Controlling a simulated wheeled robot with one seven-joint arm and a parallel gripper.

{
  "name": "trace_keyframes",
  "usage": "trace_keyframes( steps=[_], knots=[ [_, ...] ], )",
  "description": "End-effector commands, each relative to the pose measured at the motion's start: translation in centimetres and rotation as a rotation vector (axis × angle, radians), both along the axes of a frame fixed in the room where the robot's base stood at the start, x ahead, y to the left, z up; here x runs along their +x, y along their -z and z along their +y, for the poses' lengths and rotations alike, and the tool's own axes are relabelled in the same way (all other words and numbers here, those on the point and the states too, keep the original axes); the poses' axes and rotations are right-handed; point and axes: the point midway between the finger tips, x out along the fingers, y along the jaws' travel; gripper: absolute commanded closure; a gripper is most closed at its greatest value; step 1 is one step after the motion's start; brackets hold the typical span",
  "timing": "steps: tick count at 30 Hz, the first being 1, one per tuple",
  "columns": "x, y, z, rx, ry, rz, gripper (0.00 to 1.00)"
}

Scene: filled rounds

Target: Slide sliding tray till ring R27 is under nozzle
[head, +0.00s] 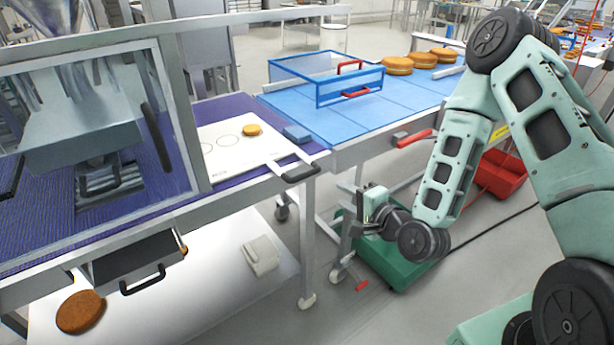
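The white sliding tray (232,160) lies on the purple bench (236,106) and runs left behind the frame of the guarded machine. Printed rings show on it; their labels are too small to read, so I cannot tell which is R27. A brown round (252,129) sits near its far edge. A dark handle (300,172) is at its right end. Inside the guard, a grey hopper body (85,115) stands over the bench; the nozzle tip is not clear. My gripper (362,208) hangs below and right of the handle, apart from it; its fingers are too unclear to tell open from shut.
A blue table (345,122) on the right bears a blue clear-walled guard (328,80) and several brown rounds (397,65). A green box (395,272) and red bin (495,175) stand on the floor. A black-handled drawer (140,262) hangs under the machine. A brown round (81,312) lies below.

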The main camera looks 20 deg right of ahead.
Motion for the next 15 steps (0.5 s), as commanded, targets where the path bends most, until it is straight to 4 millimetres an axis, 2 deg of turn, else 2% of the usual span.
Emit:
trace_keyframes(
  steps=[2, 15],
  knots=[
    [0.5, 0.7, 0.1, -0.003, 0.000, -0.005, 0.64],
    [2.1, 1.2, 0.7, -0.004, -0.001, -0.003, 0.64]
  ],
)
